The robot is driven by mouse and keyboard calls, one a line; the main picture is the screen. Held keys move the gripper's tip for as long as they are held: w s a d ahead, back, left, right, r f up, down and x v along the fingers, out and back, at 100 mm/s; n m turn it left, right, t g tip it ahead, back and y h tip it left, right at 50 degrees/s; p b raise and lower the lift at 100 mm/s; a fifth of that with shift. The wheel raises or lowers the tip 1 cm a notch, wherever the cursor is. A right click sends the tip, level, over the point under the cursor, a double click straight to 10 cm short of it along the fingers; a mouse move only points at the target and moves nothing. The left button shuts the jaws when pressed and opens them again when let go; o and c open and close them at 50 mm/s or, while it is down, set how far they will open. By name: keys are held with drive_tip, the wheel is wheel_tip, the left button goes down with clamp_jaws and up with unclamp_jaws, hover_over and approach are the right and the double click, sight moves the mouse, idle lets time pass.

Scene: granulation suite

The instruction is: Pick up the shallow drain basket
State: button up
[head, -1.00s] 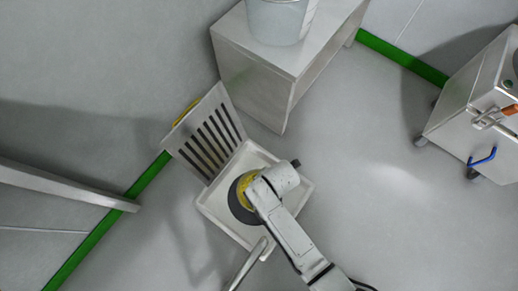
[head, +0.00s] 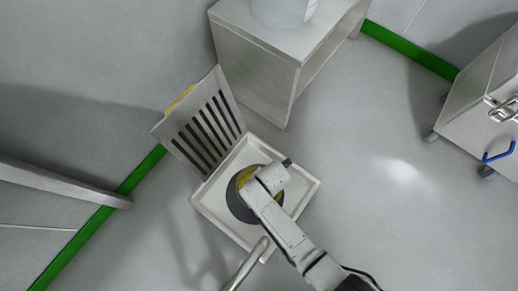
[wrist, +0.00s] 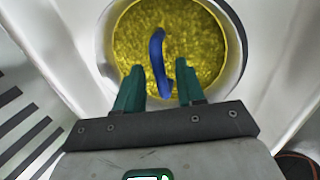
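A round basket-like thing with a speckled yellow inside (wrist: 205,45) fills the upper middle of the wrist view; I take it to be the shallow drain basket. A curved blue handle (wrist: 157,48) stands over its middle. In the head view its dark round rim (head: 235,206) shows inside a white square basin (head: 218,222), partly hidden by my arm. My gripper (wrist: 160,74) is open, its two green fingers over the basket. The handle's lower end appears between the fingers, with gaps on both sides; whether it touches them I cannot tell.
A slotted grate (head: 205,130) leans upright behind the basin, with something yellow (head: 180,98) behind it. A cabinet (head: 255,75) bearing a pale bucket (head: 283,10) stands beyond. A wheeled cart (head: 478,115) is at right. Floor right of the basin is clear.

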drive_tip(key=shift+w+a+f+b, duration=0.1)
drive_tip(key=shift+f+b, duration=0.1)
drive_tip(key=shift+f, duration=0.35)
drive_tip(key=shift+w+a+f+b, duration=0.1)
drive_tip(key=shift+f+b, duration=0.1)
drive_tip(key=shift+f, duration=0.3)
drive_tip(key=shift+r, duration=0.1)
clamp_jaws()
